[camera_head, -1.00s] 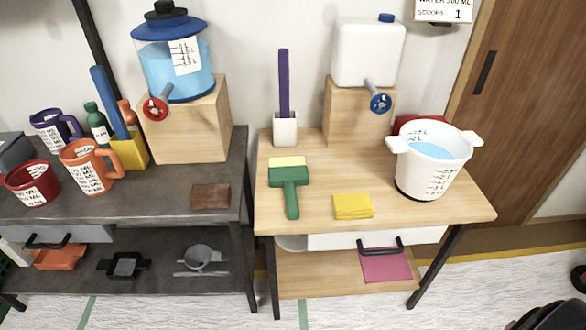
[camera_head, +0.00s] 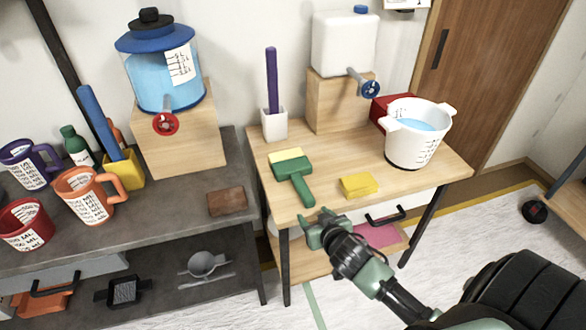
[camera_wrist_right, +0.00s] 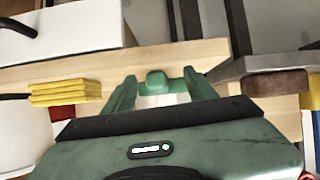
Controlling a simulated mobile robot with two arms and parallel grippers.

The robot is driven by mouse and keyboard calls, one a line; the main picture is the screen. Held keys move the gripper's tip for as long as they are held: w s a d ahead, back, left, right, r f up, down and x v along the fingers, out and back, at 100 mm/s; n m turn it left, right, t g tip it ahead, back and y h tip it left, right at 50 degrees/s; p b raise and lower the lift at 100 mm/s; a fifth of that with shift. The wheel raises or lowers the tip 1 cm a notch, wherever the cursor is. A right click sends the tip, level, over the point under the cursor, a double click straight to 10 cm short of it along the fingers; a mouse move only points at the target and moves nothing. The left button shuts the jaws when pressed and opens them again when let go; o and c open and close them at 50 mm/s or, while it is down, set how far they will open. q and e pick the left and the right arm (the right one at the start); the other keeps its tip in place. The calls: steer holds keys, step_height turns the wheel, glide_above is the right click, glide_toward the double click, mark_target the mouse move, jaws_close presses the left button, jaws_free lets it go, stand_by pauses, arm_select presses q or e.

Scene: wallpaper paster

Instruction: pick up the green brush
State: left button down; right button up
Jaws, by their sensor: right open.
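The green brush (camera_head: 294,172) lies flat on the wooden table (camera_head: 415,180), its pale yellow bristle end toward the wall and its handle pointing to the front edge. My right gripper (camera_head: 316,217) is open and empty at the table's front edge, just short of the handle end. In the right wrist view, the brush's handle end (camera_wrist_right: 156,81) shows between the two green fingers of my right gripper (camera_wrist_right: 160,76), with a gap on each side. The rest of the brush is partly hidden there. My left gripper is not in view.
A yellow sponge (camera_head: 358,185) lies right of the brush. A white bucket (camera_head: 405,148) of water stands farther right, and a white holder (camera_head: 274,125) with a purple stick stands behind. The dark table (camera_head: 170,225) at left holds a brown block (camera_head: 227,201).

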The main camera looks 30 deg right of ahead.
mark_target(305, 191)
steer(key=shift+t, duration=0.9)
steer(key=w, duration=0.1)
steer(key=w+d, duration=0.1)
steer(key=w, duration=0.1)
steer(key=w+d+r, duration=0.1)
steer(key=w, duration=0.1)
steer(key=shift+w+d, duration=0.1)
steer(key=shift+d, duration=0.1)
steer(key=shift+r+p+x, duration=0.2)
steer(key=shift+p+x, duration=0.15)
steer(key=shift+x, duration=2.65)
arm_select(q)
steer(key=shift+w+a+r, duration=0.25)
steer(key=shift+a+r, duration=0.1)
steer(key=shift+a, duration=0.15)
arm_select(e)
steer(key=shift+w+a, duration=0.1)
steer(key=shift+a, duration=0.05)
steer(key=shift+c, duration=0.3)
jaws_close()
steer(key=shift+r, duration=0.15)
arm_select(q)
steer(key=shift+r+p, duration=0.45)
arm_select(e)
step_height(305, 191, up, 20)
